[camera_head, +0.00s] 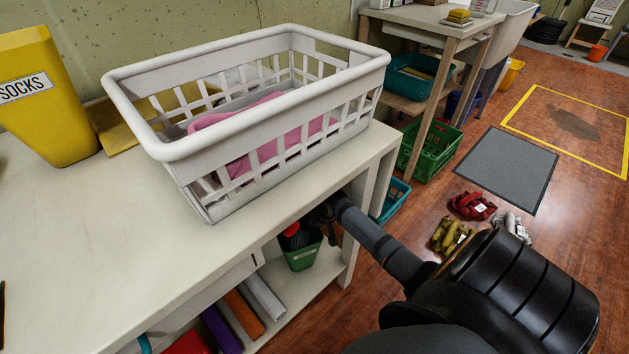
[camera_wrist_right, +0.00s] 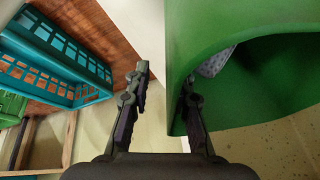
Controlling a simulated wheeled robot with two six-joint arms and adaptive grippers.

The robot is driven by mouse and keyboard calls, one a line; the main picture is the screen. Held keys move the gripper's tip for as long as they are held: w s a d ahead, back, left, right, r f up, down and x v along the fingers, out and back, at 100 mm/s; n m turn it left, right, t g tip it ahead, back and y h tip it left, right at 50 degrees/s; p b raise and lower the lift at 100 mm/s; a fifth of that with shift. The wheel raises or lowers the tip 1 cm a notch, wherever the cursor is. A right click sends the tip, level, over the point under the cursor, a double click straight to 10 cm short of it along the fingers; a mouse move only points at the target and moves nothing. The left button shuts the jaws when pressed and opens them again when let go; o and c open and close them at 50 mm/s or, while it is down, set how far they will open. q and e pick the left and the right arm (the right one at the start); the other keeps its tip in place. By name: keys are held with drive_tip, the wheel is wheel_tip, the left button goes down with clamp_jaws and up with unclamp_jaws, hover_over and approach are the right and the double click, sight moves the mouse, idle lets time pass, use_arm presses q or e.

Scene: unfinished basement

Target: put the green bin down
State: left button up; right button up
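The green bin (camera_head: 302,258) is a small tub with dark and red items in it. In the head view it is at the lower shelf of the white table, under the tabletop's right end. In the right wrist view the green bin (camera_wrist_right: 245,95) fills the right side, its opening showing a grey item inside. My right gripper (camera_head: 325,213) reaches in under the table edge at the bin. In the wrist view the right gripper (camera_wrist_right: 163,90) is open; one finger overlaps the bin's rim, the other is outside with a gap. My left gripper is not in view.
A white laundry basket (camera_head: 215,143) with pink cloth and a yellow SOCKS bin (camera_head: 45,105) stand on the tabletop (camera_head: 85,250). A green crate (camera_head: 430,150) and teal basket (camera_head: 392,200) are beyond the table. Red and yellow bundles lie on the floor.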

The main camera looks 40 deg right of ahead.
use_arm(q)
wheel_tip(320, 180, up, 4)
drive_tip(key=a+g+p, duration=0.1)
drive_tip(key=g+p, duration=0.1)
drive_tip(key=p, duration=0.2)
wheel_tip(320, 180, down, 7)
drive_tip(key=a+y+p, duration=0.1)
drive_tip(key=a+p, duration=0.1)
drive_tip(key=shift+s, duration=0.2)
use_arm(e)
drive_tip(key=v, duration=1.2)
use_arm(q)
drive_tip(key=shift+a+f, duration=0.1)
use_arm(e)
drive_tip(key=shift+w+r, duration=0.1)
